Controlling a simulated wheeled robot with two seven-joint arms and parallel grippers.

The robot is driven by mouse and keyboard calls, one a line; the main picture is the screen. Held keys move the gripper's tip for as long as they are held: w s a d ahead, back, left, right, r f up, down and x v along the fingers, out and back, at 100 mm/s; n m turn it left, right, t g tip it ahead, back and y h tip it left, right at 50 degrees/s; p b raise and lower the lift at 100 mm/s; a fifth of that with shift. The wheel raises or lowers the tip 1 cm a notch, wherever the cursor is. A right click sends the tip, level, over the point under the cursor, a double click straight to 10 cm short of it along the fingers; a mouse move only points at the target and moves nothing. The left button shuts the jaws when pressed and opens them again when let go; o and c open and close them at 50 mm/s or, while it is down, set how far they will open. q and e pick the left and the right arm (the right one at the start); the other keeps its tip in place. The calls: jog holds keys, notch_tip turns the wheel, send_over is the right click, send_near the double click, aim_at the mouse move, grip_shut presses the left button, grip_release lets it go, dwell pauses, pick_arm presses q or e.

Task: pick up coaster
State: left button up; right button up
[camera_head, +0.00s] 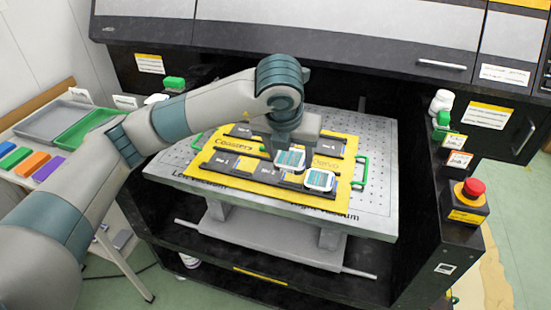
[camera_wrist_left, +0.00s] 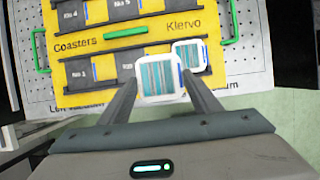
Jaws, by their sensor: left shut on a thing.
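A white-edged coaster with a teal striped face (camera_head: 290,160) is held between the fingers of my left gripper (camera_head: 291,148). In the left wrist view this coaster (camera_wrist_left: 157,76) sits between the two fingertips (camera_wrist_left: 160,80) and looks larger than the other coaster. Its height above the board is hard to judge. A second, similar coaster (camera_head: 320,180) lies in a slot at the front right of the yellow board (camera_head: 222,178); it also shows in the left wrist view (camera_wrist_left: 190,55). My right gripper is not in view.
The yellow board has dark numbered slots and green handles (camera_head: 361,172), and lies on a perforated metal plate (camera_head: 385,140). A red emergency button (camera_head: 473,188) stands at the right. A side table with a grey tray (camera_head: 58,121) and coloured blocks is at the left.

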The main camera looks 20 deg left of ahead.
aim_at(302, 164)
pick_arm(q)
jog(key=shift+s+d+r+b, duration=0.15)
jog(key=shift+s+d+r, duration=0.35)
jog(key=shift+d, duration=0.2)
jog(key=shift+s+d+r+b, duration=0.15)
jog(key=shift+s+d+r, duration=0.25)
jog(key=shift+d+r, duration=0.25)
jog(key=shift+f, duration=0.15)
